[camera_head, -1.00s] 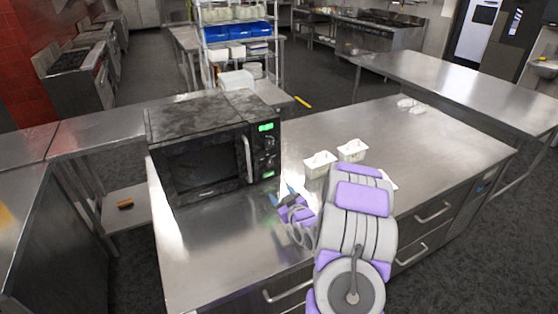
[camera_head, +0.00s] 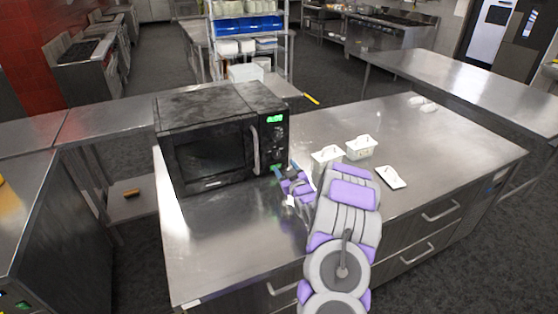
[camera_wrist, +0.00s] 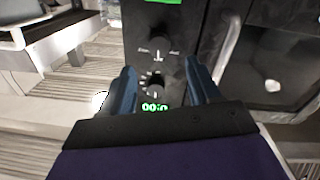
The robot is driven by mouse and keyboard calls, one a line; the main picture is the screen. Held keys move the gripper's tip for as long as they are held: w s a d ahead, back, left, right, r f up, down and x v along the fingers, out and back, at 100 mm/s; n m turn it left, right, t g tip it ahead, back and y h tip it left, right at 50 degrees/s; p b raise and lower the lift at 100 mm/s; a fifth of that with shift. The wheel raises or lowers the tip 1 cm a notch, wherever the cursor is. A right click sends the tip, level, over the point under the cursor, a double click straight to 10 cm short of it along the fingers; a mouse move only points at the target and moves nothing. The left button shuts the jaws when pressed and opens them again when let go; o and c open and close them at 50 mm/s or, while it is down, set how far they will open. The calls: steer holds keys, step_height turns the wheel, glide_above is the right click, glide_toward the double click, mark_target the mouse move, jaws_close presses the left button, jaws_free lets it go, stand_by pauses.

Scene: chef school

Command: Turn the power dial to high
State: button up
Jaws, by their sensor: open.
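A black, worn-looking microwave (camera_head: 205,105) stands on the steel counter in the head view. Its control panel is on its right side, beside the upright handle (camera_head: 255,150). In the wrist view the panel shows two round dark dials, one farther up (camera_wrist: 158,48) and one lower (camera_wrist: 155,86). I cannot read which is the power dial or its setting. My gripper (camera_wrist: 158,80) is open, with its two blue fingers on either side of the lower dial. I cannot tell whether they touch it. In the head view my gripper (camera_head: 283,175) is at the panel's lower part.
Two white containers (camera_head: 327,158) (camera_head: 361,147) and a flat white-topped item (camera_head: 391,177) lie on the counter right of my arm. White pieces (camera_head: 422,103) lie farther back. The counter's front left (camera_head: 215,240) is clear. A shelf rack with blue bins (camera_head: 246,28) stands behind.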

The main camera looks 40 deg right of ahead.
mark_target(277, 156)
steer(key=b+x, duration=0.1)
steer(key=x, duration=0.6)
steer(key=shift+d+f, duration=0.15)
steer(key=shift+d, duration=0.05)
steer(key=shift+w, duration=0.25)
steer(key=shift+a, duration=0.1)
steer(key=c, duration=1)
